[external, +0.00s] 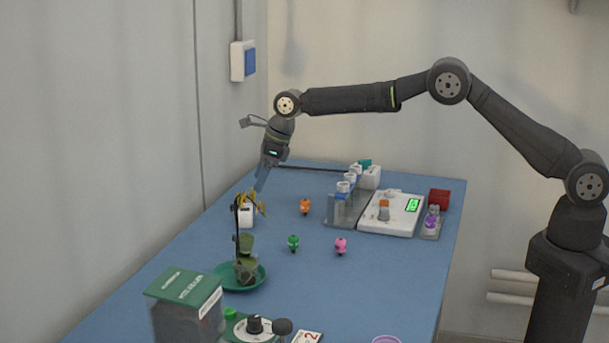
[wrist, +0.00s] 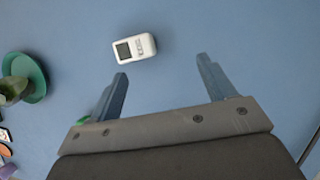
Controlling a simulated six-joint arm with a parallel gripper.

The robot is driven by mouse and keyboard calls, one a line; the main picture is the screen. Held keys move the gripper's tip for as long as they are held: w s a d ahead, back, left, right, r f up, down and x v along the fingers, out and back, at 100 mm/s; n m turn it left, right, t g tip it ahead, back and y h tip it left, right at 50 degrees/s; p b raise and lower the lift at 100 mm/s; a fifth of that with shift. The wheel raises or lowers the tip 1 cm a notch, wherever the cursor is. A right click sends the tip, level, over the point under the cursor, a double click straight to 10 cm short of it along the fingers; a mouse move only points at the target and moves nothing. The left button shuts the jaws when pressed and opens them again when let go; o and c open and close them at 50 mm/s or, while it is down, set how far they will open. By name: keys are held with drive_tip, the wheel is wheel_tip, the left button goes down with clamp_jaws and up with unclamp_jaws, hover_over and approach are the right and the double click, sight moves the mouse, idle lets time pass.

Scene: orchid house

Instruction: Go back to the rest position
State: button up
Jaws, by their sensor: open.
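My gripper (external: 262,182) hangs at the far left of the blue table (external: 385,275), pointing down, above and close to the orchid's top in the external view. In the wrist view my gripper (wrist: 162,70) has its two blue-grey fingers spread wide, with only bare blue surface between them. A small white device with a dark screen (wrist: 134,48) lies beyond the fingertips, apart from them. In the external view the white device (external: 247,216) is partly hidden behind the orchid. The orchid (external: 246,262), with yellow flowers, stands on a green saucer (external: 228,285).
Orange (external: 305,206), green (external: 293,243) and pink (external: 341,245) small figures stand mid-table. A tube rack (external: 343,208), a white scale (external: 392,214) and a red block (external: 439,198) are at the back right. A green-lidded box (external: 186,305) is at the front left. The wall is close on the left.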

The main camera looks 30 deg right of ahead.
drive_tip(key=s+d+r+n+g, duration=0.1)
drive_tip(key=d+r+n+g, duration=0.1)
drive_tip(key=d+n, duration=0.4)
drive_tip(key=s+d+r+n+g+h, duration=0.1)
drive_tip(key=d+r+n+g, duration=0.1)
drive_tip(key=d+r+n, duration=0.3)
drive_tip(key=s+d+r+n+g+h, duration=0.1)
drive_tip(key=d+r+n, duration=0.3)
drive_tip(key=d+n, duration=0.3)
drive_tip(key=shift+s+d+g, duration=0.35)
drive_tip(key=shift+d+g, duration=0.05)
drive_tip(key=shift+d, duration=1.25)
drive_tip(key=shift+a, duration=0.1)
drive_tip(key=w+a+f+m+t+y, duration=0.2)
drive_tip(key=w+a+f+m, duration=0.1)
drive_tip(key=a+m, duration=0.5)
drive_tip(key=shift+w+a+f+m+t, duration=0.25)
drive_tip(key=shift+w+f+m+t, duration=0.15)
drive_tip(key=shift+f+m, duration=0.5)
drive_tip(key=shift+r, duration=0.1)
